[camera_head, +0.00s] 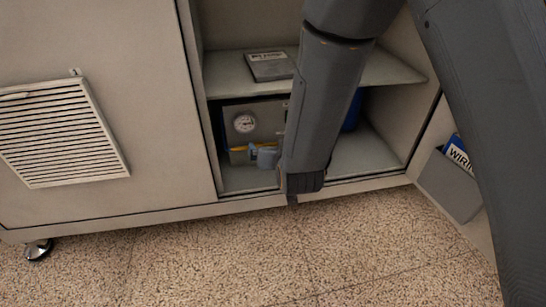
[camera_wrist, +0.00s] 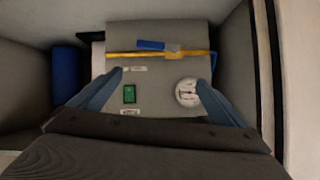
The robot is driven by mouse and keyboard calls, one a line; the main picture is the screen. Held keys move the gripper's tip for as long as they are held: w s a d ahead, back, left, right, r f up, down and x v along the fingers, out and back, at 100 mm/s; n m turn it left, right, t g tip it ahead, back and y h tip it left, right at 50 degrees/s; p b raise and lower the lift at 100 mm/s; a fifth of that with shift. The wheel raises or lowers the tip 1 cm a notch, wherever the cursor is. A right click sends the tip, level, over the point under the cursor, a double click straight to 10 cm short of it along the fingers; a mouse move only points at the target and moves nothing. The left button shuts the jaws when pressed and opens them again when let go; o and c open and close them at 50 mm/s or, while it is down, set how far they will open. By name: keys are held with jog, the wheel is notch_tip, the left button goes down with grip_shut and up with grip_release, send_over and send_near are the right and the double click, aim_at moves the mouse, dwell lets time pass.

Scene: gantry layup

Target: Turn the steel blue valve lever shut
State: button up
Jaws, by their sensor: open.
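The blue valve lever (camera_wrist: 152,45) shows in the wrist view near the top, on a yellow pipe (camera_wrist: 195,53). It lies nearly along the pipe, with a pale piece at its right end. My gripper (camera_wrist: 160,78) is open and empty, its two blue-grey fingers spread wide in front of the panel. The lever lies between and beyond the fingertips in the picture, apart from both. In the head view the yellow pipe (camera_head: 238,149) shows in the cabinet beside a blue-grey shape; I cannot tell whether that is lever or finger. My arm hides part of the panel.
A round gauge (camera_wrist: 188,92) sits on the panel near the right finger, and a green part (camera_wrist: 129,94) near the left. A blue cylinder (camera_wrist: 66,75) stands at the left. A shelf (camera_head: 380,70) lies above, bearing a dark labelled box (camera_head: 270,67). Cabinet walls close in the sides.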

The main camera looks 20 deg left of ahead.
notch_tip(320, 180, down, 9)
jog(key=t+y+b, duration=0.2)
jog(key=t+y, duration=0.1)
jog(key=t, duration=0.2)
jog(key=shift+b+x, duration=1.7)
jog(key=shift+x, duration=1.75)
jog(key=shift+w+d, duration=0.1)
jog(key=shift+d, duration=0.05)
jog(key=c, duration=1.4)
jog(key=shift+c, duration=0.6)
